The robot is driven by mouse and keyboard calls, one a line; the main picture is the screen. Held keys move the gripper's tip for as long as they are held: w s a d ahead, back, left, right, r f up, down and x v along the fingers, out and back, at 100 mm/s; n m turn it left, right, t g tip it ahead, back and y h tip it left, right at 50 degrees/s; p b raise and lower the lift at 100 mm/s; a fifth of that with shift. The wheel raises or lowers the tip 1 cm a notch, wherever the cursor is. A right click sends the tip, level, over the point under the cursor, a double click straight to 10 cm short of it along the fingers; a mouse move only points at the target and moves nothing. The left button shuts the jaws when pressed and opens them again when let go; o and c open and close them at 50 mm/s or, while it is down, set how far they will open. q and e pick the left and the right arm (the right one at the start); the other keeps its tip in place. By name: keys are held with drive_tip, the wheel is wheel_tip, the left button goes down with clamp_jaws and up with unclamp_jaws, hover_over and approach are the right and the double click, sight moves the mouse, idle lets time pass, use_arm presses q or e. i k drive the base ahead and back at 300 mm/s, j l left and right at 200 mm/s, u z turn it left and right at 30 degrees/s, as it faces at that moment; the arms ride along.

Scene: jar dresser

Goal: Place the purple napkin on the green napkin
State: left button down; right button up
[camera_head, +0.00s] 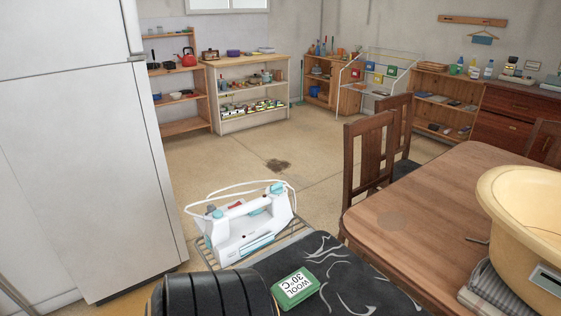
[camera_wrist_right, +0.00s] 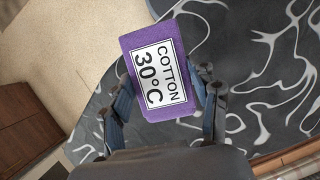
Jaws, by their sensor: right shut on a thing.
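The purple napkin (camera_wrist_right: 133,48), a folded block with a white "COTTON 30°C" label, is between the fingers of my right gripper (camera_wrist_right: 164,88) in the right wrist view. The fingers are shut on its two sides. It is over the dark patterned ironing board; whether it touches the cover I cannot tell. I cannot make out the purple napkin in the head view. The green napkin (camera_head: 296,288), labelled "WOOL 30°C", lies on the ironing board (camera_head: 345,285) in the head view. It does not show in the wrist view. My left gripper is not in view.
A white and blue iron (camera_head: 245,228) stands on the wire rest at the board's far end. A wooden table (camera_head: 440,205) with a yellow basin (camera_head: 520,205) and a striped cloth (camera_head: 490,287) is at right. A white fridge (camera_head: 85,150) stands at left. Open floor lies beyond.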

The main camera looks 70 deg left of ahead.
sight(296, 285)
drive_tip(key=u, duration=2.9)
